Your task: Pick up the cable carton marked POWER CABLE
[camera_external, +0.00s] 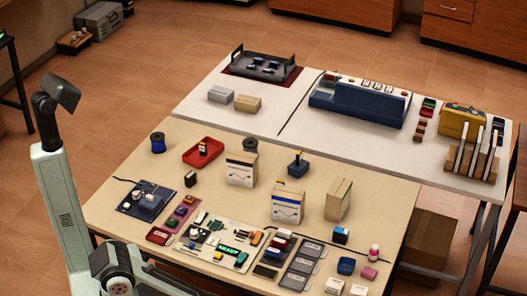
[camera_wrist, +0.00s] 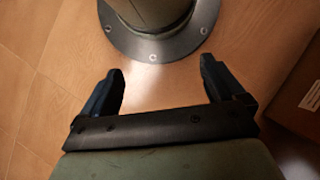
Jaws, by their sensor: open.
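Three upright cream and tan cartons stand on the near beige table in the external view. One is at the back left (camera_external: 241,171), with a dark band and a line drawing on its white front. A similar one stands nearer, in the middle (camera_external: 287,206). The third (camera_external: 338,200) is turned and shows plain sides. Their print is too small to read, so I cannot tell which says POWER CABLE. In the wrist view my gripper (camera_wrist: 162,76) is open and empty above the tiled floor, away from the cartons, beside my round bolted base.
Circuit boards and small parts crowd the near table's front (camera_external: 223,241). A red tray (camera_external: 203,152), spools and a small blue item (camera_external: 298,163) stand around the cartons. A white table (camera_external: 285,88) behind bears equipment. A brown box (camera_wrist: 297,98) is at right in the wrist view.

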